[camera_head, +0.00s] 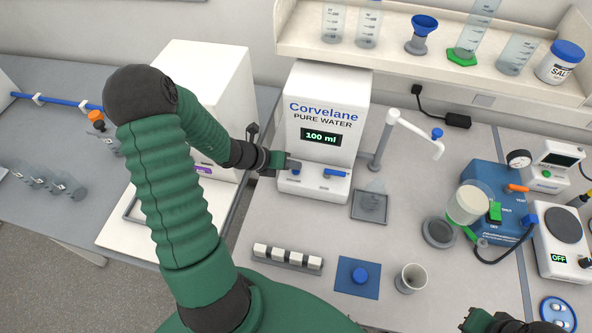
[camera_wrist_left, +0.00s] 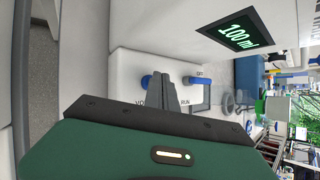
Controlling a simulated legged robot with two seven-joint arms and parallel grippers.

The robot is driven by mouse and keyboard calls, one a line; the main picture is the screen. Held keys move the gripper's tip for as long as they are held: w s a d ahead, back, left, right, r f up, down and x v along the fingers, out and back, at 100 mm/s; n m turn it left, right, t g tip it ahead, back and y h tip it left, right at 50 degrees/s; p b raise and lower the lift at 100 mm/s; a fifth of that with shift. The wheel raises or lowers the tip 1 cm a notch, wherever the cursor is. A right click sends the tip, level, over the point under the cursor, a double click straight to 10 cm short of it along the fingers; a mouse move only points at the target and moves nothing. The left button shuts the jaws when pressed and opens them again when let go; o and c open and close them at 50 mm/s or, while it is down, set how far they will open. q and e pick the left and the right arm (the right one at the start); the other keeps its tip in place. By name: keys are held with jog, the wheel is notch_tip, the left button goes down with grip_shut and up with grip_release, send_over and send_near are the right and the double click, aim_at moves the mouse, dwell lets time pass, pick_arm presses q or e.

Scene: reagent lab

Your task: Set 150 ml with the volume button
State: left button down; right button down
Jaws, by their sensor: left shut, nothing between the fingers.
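The white Corvelane pure water dispenser (camera_head: 322,112) stands at the back of the bench. Its display (camera_head: 321,137) reads 100 ml, and the left wrist view shows the same display (camera_wrist_left: 238,34). A blue round volume button (camera_head: 295,171) sits on the left of the lower panel, partly hidden by my left gripper (camera_head: 297,164). In the left wrist view, the closed fingers (camera_wrist_left: 168,82) are in front of the panel, just beside the blue button (camera_wrist_left: 147,82); I cannot tell whether they touch it. A blue run lever (camera_head: 335,173) is to the right. My right gripper (camera_head: 487,318) shows only partly at the bottom right.
A dispensing arm (camera_head: 411,133) rises right of the dispenser, beside a grey drip tray (camera_head: 369,207). A rack of white-capped items (camera_head: 287,257), a blue mat (camera_head: 357,279) and a beaker (camera_head: 410,278) stand in front. A shelf (camera_head: 400,58) overhangs the back.

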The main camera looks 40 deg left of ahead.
aim_at(293, 172)
pick_arm(q)
jog(key=shift+f+b, duration=0.35)
jog(key=shift+f, duration=0.05)
dwell(0.5)
jog(key=shift+r, duration=0.15)
jog(key=shift+r+p, duration=0.7)
jog(key=shift+p, duration=0.15)
notch_tip(293, 172, up, 5)
jog(key=p, duration=0.5)
jog(key=shift+r, duration=0.1)
dwell(0.4)
